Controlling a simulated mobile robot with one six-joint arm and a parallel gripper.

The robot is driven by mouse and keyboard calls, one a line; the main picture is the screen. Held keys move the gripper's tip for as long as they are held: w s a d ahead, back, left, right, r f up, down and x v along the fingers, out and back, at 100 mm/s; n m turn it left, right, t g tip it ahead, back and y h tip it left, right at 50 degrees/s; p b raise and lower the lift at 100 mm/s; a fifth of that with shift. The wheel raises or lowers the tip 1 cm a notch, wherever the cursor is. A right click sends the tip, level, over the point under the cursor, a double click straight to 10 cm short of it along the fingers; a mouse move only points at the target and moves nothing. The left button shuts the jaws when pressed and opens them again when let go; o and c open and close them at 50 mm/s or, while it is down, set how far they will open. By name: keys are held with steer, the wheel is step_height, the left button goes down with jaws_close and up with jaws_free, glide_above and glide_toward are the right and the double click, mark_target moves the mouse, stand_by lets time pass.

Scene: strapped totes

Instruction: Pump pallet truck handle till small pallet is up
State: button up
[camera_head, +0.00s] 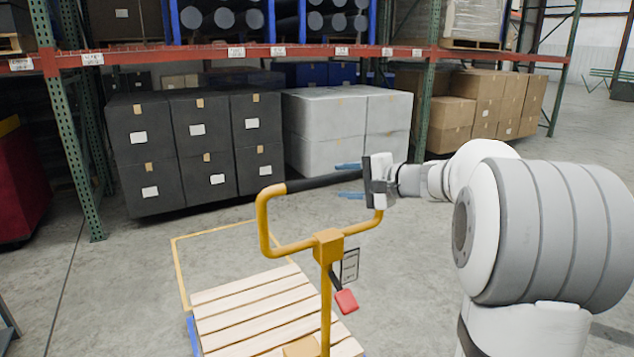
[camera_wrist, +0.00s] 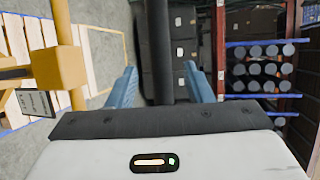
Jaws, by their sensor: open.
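The yellow pallet truck handle (camera_head: 328,247) stands upright in the head view, a loop with a black grip bar (camera_head: 310,183) along its top. My gripper (camera_head: 349,181) is open at the right part of this bar, one blue finger above it and one below. In the wrist view the bar (camera_wrist: 158,45) runs between the two fingers of my gripper (camera_wrist: 160,86), with a gap on both sides. The small wooden pallet (camera_head: 245,310) lies low behind the handle, over the truck's blue forks (camera_head: 192,334). Its height off the floor cannot be told.
A yellow outline (camera_head: 177,265) surrounds the pallet area on the floor. Black boxes (camera_head: 195,145), white boxes (camera_head: 345,130) and brown cartons (camera_head: 480,105) fill the rack behind. A red tag (camera_head: 345,301) hangs from the handle. Concrete floor is clear between handle and rack.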

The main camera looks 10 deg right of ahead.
mark_target(322, 180)
steer(key=p+x, duration=0.1)
steer(key=x, duration=0.6)
steer(key=shift+a, duration=0.2)
steer(key=shift+w, duration=0.15)
jaws_close()
